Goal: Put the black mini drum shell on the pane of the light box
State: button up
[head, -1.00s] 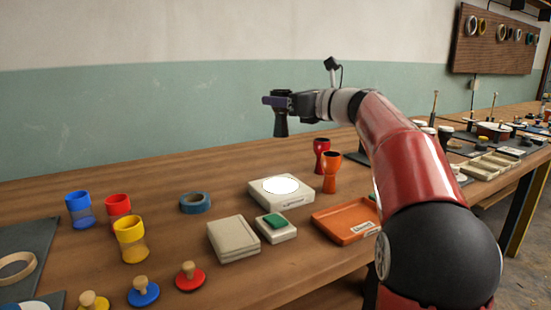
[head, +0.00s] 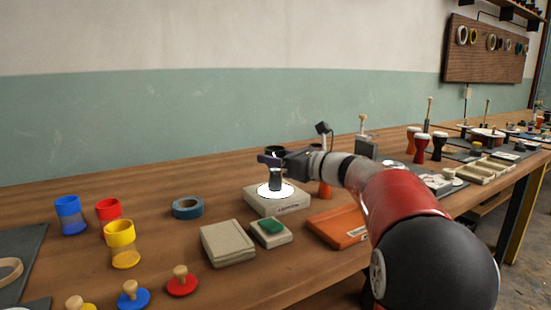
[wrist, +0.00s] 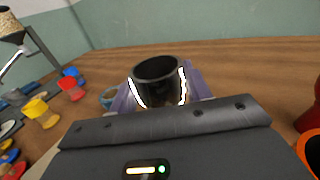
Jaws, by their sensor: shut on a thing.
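The black mini drum shell (head: 275,180) is upright in my gripper (head: 273,160), which is shut on it. In the wrist view the shell's open dark mouth (wrist: 157,70) shows between the fingers. The light box (head: 288,206) is a pale, low box with a round, glowing white pane (head: 264,191) on top. The shell's lower end is over the pane, at or just above it; I cannot tell whether it touches. The fingers hide part of the shell's middle.
An orange goblet drum (head: 326,189) stands close behind-right of the light box. A green-topped pale box (head: 272,234), a pale case (head: 228,244) and an orange tray (head: 338,227) lie in front. Blue tape (head: 187,208) lies left, with bare wood between.

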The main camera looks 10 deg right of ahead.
jog(key=shift+f, duration=0.15)
jog(key=o, duration=1)
jog(key=shift+s+d, duration=0.1)
jog(key=shift+d, duration=0.05)
jog(key=b+v, duration=0.1)
jog(key=v, duration=1)
jog(key=shift+s+d, duration=0.15)
jog(key=shift+s, duration=0.15)
